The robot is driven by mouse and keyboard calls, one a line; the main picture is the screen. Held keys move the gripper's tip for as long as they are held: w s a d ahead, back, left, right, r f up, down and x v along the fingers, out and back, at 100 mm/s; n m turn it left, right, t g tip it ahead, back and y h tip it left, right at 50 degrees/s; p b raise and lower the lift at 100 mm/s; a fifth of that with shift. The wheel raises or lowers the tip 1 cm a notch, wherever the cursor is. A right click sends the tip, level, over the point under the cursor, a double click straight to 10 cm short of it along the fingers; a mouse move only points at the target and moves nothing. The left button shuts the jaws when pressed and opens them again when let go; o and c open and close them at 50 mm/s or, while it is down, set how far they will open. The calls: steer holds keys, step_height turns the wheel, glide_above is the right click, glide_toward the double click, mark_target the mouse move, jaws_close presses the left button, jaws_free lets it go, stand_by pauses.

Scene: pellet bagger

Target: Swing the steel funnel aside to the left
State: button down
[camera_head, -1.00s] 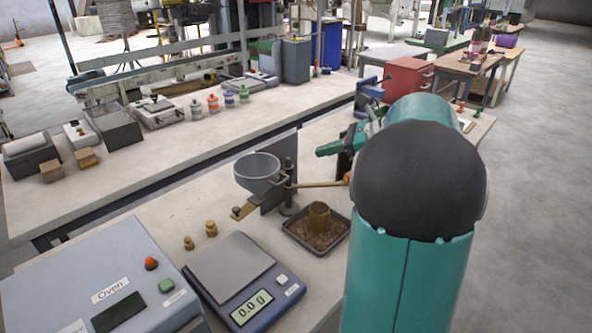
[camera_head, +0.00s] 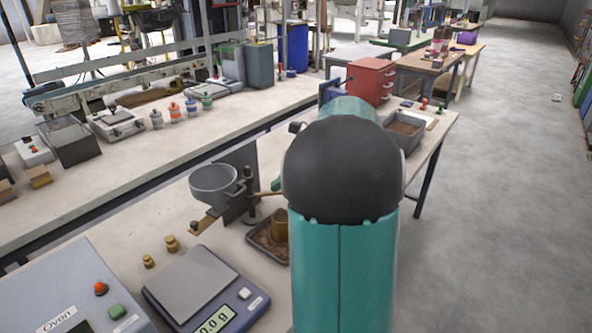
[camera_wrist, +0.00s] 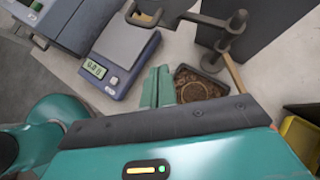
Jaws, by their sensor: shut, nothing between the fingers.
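The grey steel funnel (camera_head: 213,186) stands left of its dark post (camera_head: 250,197) above the bench. A light wooden handle (camera_head: 268,194) runs right from the post and passes behind my arm. In the wrist view the handle (camera_wrist: 232,70) slants down from the post (camera_wrist: 237,22). My gripper (camera_wrist: 158,85) shows as teal fingers, shut and empty, left of the pellet tray (camera_wrist: 184,97) in the picture. The fingers appear apart from the handle. In the head view my arm hides most of the gripper. The funnel cannot be made out clearly in the wrist view.
A digital scale (camera_head: 195,284) and an oven (camera_head: 75,285) stand in front. Two brass weights (camera_head: 172,243) stand beside the scale. A grey bin (camera_head: 403,130) stands on the bench beyond my arm.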

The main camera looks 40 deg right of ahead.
mark_target(247, 188)
steer(key=w+a, duration=0.1)
steer(key=a, duration=0.1)
steer(key=w+a, duration=0.1)
steer(key=w, duration=0.1)
steer(key=shift+w+a, duration=0.15)
steer(key=shift+a, duration=0.2)
steer(key=shift+a, duration=0.1)
steer(key=shift+w+a, duration=0.25)
steer(key=shift+a, duration=0.25)
steer(key=shift+w+a, duration=0.2)
steer(key=shift+a, duration=0.25)
steer(key=shift+s+d+f, duration=0.1)
steer(key=shift+f, duration=0.05)
